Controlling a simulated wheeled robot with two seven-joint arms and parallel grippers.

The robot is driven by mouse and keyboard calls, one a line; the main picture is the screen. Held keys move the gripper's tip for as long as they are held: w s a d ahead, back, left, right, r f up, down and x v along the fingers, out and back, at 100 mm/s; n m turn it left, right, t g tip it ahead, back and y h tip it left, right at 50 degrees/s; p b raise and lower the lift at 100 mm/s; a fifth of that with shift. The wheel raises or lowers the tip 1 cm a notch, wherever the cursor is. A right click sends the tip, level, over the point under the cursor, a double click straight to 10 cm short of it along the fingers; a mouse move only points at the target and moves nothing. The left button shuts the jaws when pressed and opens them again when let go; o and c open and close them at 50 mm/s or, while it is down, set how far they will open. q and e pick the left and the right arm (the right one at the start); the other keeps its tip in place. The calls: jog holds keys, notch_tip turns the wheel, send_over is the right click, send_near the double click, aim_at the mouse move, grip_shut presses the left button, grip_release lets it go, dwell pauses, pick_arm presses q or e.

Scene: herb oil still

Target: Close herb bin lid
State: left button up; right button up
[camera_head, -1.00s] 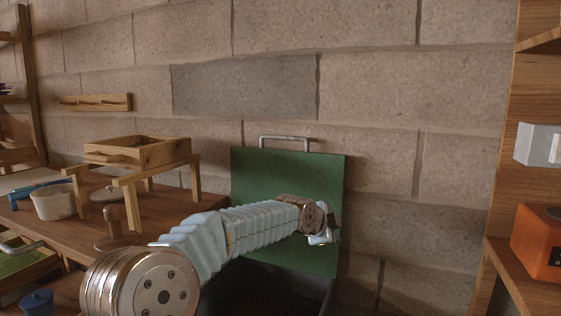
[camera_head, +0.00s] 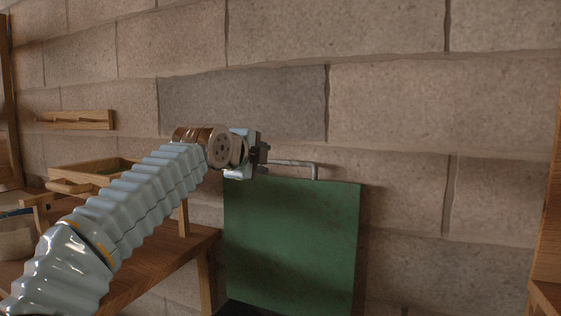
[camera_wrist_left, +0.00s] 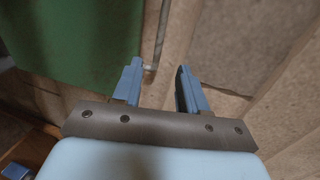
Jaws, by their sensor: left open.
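The green bin lid (camera_head: 290,245) stands open and upright in front of the stone wall; it fills the upper left of the left wrist view (camera_wrist_left: 80,40). Its grey metal handle (camera_head: 305,164) runs along the top edge. A sliver of the dark bin (camera_head: 240,309) shows below the lid. My left gripper (camera_head: 264,158) is at the left part of the handle, at the lid's top edge. In the left wrist view its blue fingers (camera_wrist_left: 160,88) are apart, and the handle rod (camera_wrist_left: 161,35) reaches to the gap between them. I cannot tell whether they touch it. My right gripper is not in view.
A wooden bench (camera_head: 150,275) with a wooden tray (camera_head: 95,172) stands left of the lid, partly behind my left arm. The stone wall (camera_head: 430,110) is close behind the lid. A wooden shelf (camera_head: 545,230) stands at the far right.

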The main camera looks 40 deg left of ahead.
aim_at(285, 163)
pick_arm(q)
jog(key=p+x, duration=0.3)
jog(key=x, duration=1.1)
jog(key=shift+r, duration=0.1)
jog(key=shift+s, duration=0.1)
grip_shut()
